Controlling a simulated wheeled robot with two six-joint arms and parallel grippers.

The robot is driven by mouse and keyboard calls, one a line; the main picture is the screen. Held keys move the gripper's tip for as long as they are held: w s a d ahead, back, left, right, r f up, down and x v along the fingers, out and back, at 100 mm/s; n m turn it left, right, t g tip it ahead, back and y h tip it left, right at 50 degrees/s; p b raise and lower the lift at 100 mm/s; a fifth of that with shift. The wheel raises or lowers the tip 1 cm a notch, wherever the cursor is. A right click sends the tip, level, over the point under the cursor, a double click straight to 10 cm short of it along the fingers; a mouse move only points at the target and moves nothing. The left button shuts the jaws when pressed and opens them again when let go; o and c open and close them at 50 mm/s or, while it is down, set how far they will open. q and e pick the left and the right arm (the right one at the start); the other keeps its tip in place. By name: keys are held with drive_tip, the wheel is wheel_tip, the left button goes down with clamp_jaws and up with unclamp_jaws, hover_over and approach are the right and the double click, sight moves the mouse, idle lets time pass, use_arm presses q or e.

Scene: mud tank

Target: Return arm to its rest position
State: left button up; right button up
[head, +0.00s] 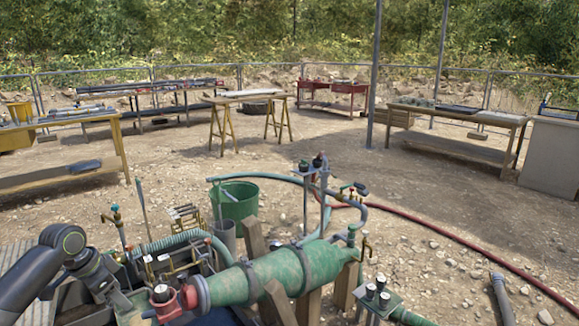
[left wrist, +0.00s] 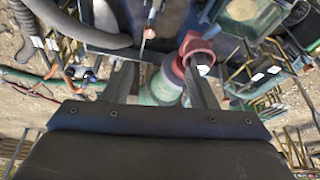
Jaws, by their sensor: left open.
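My left arm comes in from the lower left of the head view, bent over the near end of the green machine. My left gripper (head: 113,291) points down beside the red fitting (head: 170,303) on that end. In the left wrist view its two fingers (left wrist: 160,82) stand wide apart with nothing held between them. The red fitting (left wrist: 197,50) and part of the green body lie beyond the fingers there. I cannot tell how close the fingers are to them. My right gripper is not in view.
The green cylinder machine (head: 270,278) rests on wooden blocks, with pipes, valves and a hose close around the arm. A green bucket (head: 236,203) stands behind it. A red hose (head: 450,235) crosses the gravel. Workbenches (head: 65,178) stand farther back; open gravel lies between.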

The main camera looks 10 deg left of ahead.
use_arm(q)
drive_tip(key=s+d+f+g+y, duration=0.1)
drive_tip(key=s+d+f, duration=0.55)
drive_tip(key=f, duration=0.25)
drive_tip(key=s+d+f, duration=0.6)
drive_tip(key=d+f, duration=0.1)
drive_tip(key=f, duration=0.1)
drive_tip(key=s+d+r+n+t+y, duration=0.1)
drive_tip(key=s+d+n, duration=0.25)
drive_tip(key=s, duration=0.45)
drive_tip(key=s+d+n+y, duration=0.1)
drive_tip(key=s+d+n, duration=0.1)
drive_tip(key=s+d, duration=0.4)
drive_tip(key=s+a+f+g+p, duration=0.1)
drive_tip(key=a+f+p, duration=0.15)
drive_tip(key=f, duration=0.65)
drive_tip(key=s+a+f+p, duration=0.1)
drive_tip(key=f+p, duration=0.2)
drive_tip(key=f, duration=0.6)
drive_tip(key=s+d+f+g+p, duration=0.1)
drive_tip(key=s+f+p, duration=0.5)
drive_tip(key=s+f, duration=0.5)
drive_tip(key=s, duration=0.3)
drive_tip(key=shift+s+d, duration=0.3)
drive_tip(key=shift+s, duration=0.05)
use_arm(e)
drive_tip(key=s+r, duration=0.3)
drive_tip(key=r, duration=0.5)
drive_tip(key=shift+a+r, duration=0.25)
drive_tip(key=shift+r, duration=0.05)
